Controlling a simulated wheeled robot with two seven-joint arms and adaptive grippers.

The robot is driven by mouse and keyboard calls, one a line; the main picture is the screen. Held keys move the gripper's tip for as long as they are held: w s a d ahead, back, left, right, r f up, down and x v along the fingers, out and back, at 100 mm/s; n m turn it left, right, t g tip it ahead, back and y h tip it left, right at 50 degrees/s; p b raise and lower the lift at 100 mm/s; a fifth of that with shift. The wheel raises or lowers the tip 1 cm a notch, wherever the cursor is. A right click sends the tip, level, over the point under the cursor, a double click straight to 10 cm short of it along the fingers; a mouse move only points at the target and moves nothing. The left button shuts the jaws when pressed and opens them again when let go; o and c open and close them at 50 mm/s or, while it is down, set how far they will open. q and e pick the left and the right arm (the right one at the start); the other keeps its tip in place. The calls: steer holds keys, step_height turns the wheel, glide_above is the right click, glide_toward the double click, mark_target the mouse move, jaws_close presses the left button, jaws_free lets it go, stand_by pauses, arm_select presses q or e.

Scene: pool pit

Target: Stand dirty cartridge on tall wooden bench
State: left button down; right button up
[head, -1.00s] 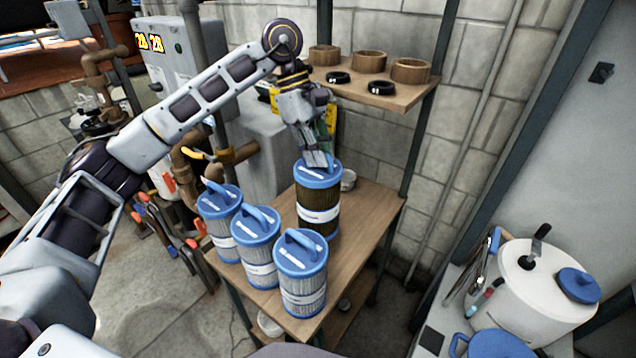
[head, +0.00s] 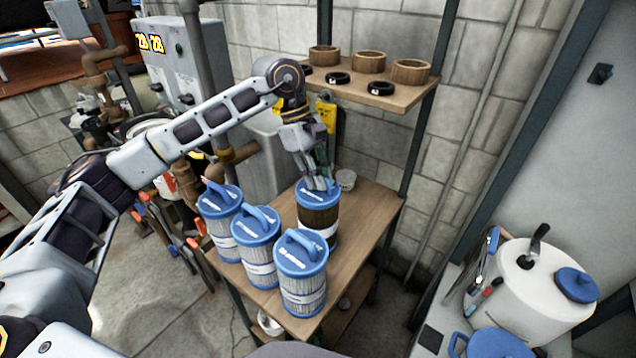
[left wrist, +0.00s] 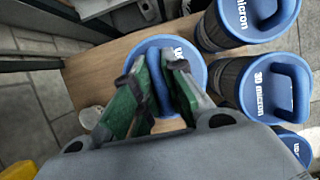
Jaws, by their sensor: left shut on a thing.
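The dirty cartridge (head: 317,222) has a blue lid, brown pleats and a white band. It is upright at the back of the tall wooden bench (head: 368,215). Its base is hidden behind a clean cartridge, so I cannot tell whether it touches the bench top. My left gripper (head: 317,184) is above it, shut on its lid handle. In the left wrist view the green-padded fingers (left wrist: 158,95) are on either side of the blue handle, over the blue lid (left wrist: 197,62). My right gripper is not in view.
Clean pleated cartridges with blue lids stand in front and left: a left one (head: 220,222), a middle one (head: 257,248) and a front one (head: 301,275). A small white cup (head: 346,178) is behind. A wall shelf (head: 385,97) holds rings. The bench's right side is clear.

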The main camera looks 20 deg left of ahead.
arm_select(q)
steer(key=shift+f, duration=1.1)
steer(key=c, duration=1.9)
jaws_free()
steer(key=o, duration=0.4)
steer(key=shift+a+r, duration=0.15)
steer(key=shift+r, duration=0.25)
steer(key=shift+b+v, duration=0.55)
steer(key=shift+v, duration=5.1)
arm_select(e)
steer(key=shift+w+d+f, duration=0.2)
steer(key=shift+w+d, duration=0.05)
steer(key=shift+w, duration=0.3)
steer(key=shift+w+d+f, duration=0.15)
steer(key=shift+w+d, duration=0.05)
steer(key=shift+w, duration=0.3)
